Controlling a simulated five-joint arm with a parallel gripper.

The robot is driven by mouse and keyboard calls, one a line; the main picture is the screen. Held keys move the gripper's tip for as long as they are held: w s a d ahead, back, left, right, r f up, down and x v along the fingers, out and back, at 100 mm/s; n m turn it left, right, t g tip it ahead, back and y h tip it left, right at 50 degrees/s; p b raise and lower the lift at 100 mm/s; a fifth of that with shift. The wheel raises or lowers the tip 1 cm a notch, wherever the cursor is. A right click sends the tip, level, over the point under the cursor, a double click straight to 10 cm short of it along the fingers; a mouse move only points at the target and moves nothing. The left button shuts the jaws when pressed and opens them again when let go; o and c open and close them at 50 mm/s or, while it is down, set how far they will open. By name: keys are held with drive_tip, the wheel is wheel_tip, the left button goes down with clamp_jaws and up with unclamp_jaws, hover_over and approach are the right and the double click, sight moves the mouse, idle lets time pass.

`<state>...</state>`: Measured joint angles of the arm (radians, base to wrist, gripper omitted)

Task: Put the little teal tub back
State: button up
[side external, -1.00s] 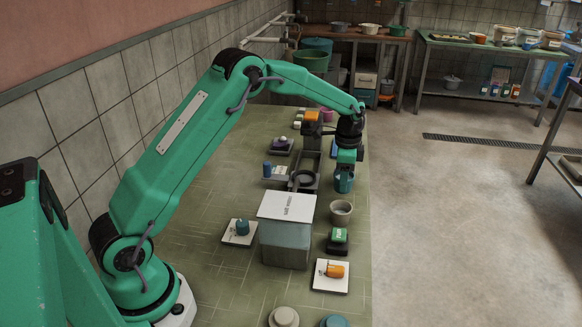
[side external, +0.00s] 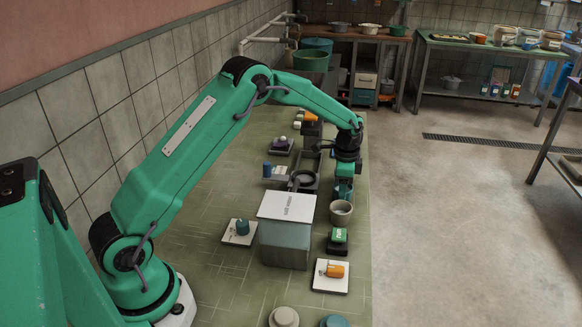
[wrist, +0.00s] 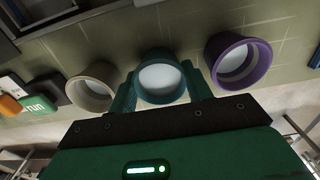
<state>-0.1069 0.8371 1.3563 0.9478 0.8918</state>
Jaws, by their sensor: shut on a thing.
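The little teal tub (side external: 344,192) is between the fingers of my gripper (side external: 345,181), near the right edge of the green work table (side external: 200,285). In the wrist view the teal tub (wrist: 161,80) is upright-looking, with a pale inside, and my gripper (wrist: 162,90) is shut on it from both sides. The side view does not show clearly whether its base touches the table. A beige tub (wrist: 90,90) and a purple tub (wrist: 240,64) stand to its left and right in the wrist view. The beige tub (side external: 341,213) also shows just in front in the side view.
A grey box with a white lid (side external: 287,206) stands left of the beige tub. A dark frame with a ring (side external: 304,180) is close on the left.

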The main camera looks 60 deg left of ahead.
drive_tip(key=shift+f, duration=0.1)
drive_tip(key=o, duration=1.1)
drive_tip(key=shift+r, duration=6.2)
